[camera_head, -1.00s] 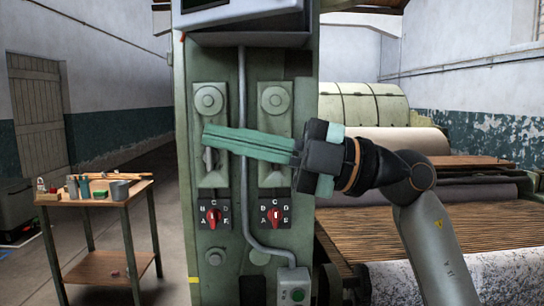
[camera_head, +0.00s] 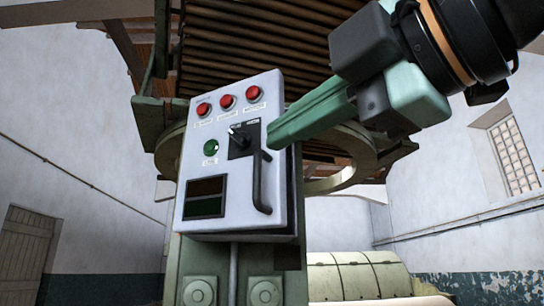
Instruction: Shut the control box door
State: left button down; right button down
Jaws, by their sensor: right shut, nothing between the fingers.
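The control box (camera_head: 225,215) is fixed high on the green machine column. Its pale front door (camera_head: 190,150) faces me, with a black bar handle (camera_head: 258,185) near its right edge. The door looks flush or nearly so; a dark strip runs along its right side, and I cannot tell whether a small gap is left. My right gripper (camera_head: 274,136) reaches in from the upper right, its green fingers shut and empty. The fingertips overlap the door's right edge, just above the handle; I cannot tell whether they touch. My left gripper is out of view.
The door bears red buttons (camera_head: 227,102), a green button (camera_head: 211,147), a black switch and a dark window (camera_head: 205,197). A ribbed brown machine part (camera_head: 260,40) and a round rim (camera_head: 355,160) stand behind and above. Pale covers (camera_head: 350,275) lie below right.

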aim_at(259, 171)
jog(key=w+a+p, duration=0.1)
jog(key=w, duration=0.2)
jog(key=w+p, duration=0.2)
jog(key=w, duration=0.2)
jog(key=w+a+p, duration=0.1)
jog(key=w, duration=0.2)
jog(key=shift+w+a+f, duration=0.1)
jog(key=shift+w+a, duration=0.2)
jog(key=shift+w, duration=0.1)
jog(key=shift+w+d, duration=0.1)
jog(key=shift+d, duration=0.05)
